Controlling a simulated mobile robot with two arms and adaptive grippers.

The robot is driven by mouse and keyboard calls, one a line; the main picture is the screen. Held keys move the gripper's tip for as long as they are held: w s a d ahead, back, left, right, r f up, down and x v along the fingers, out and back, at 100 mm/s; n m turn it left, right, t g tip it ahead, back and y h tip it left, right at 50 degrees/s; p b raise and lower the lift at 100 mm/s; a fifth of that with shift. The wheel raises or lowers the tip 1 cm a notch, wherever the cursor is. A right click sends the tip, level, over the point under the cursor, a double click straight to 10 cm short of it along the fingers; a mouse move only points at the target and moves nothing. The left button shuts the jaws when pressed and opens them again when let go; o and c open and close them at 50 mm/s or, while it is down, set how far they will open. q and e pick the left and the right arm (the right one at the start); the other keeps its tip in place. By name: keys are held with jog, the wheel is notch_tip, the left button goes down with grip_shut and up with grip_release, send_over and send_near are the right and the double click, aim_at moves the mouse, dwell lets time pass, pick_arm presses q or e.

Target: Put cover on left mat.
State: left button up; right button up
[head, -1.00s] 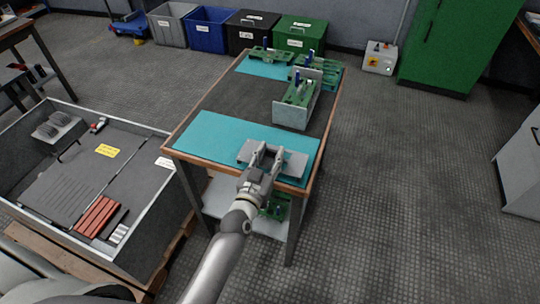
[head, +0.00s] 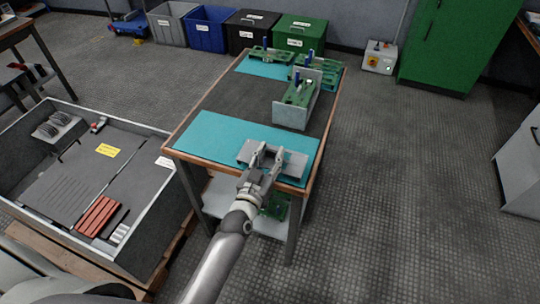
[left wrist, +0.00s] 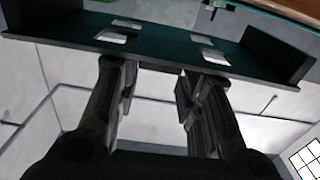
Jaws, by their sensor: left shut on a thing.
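The cover is a grey metal channel piece (head: 293,163) over the front right part of the near teal mat (head: 208,135) on the workbench. My left gripper (head: 267,153) is shut on the cover from the front side. In the left wrist view the fingers (left wrist: 160,72) meet the edge of a dark, slotted panel (left wrist: 265,62) with raised ends, which appears to be the cover. Whether it rests on the mat or hangs just above it I cannot tell. A second teal mat (head: 257,68) lies at the bench's far end. My right gripper is out of view.
A grey housing with a green board (head: 293,112) stands at the bench's right edge. Green boards (head: 268,56) sit at the far end. A large open crate (head: 75,185) stands left of the bench. The dark middle of the bench (head: 235,100) is clear.

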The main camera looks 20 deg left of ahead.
pick_arm(q)
jog(key=shift+r, duration=0.1)
dwell(0.4)
jog(key=shift+f, duration=0.6)
jog(key=shift+f, duration=0.1)
dwell(0.6)
jog(key=o, duration=1.2)
jog(key=shift+f, duration=0.1)
